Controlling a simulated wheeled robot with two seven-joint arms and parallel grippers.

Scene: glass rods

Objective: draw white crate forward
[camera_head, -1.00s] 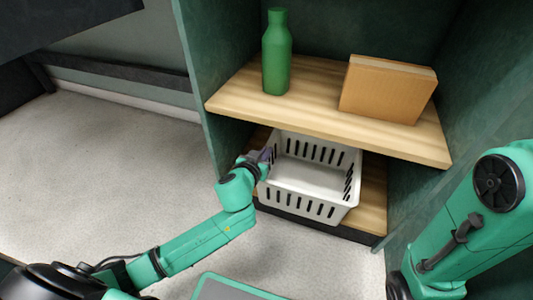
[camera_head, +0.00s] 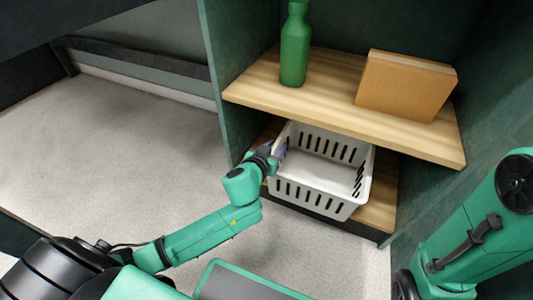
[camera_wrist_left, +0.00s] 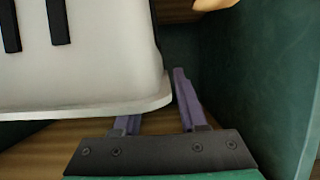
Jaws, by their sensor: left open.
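The white slotted crate (camera_head: 318,201) stands on the lower shelf of the green cabinet, below the upper board. My left gripper (camera_head: 277,149) is open at the crate's left side, near its upper rim. In the left wrist view, the crate (camera_wrist_left: 85,75) fills the upper left. There, the left gripper (camera_wrist_left: 157,112) has one finger partly hidden behind the crate's rim and the other standing free to the right of it. I cannot tell whether either finger touches the crate. My right arm shows at the right edge, but its gripper is out of view.
The upper shelf (camera_head: 258,92) holds a green bottle (camera_head: 295,48) and a brown box (camera_head: 405,86). The cabinet's left wall (camera_head: 222,60) rises close beside my left gripper. The lower shelf (camera_head: 380,203) has bare room right of the crate. Open floor (camera_head: 130,135) lies left.

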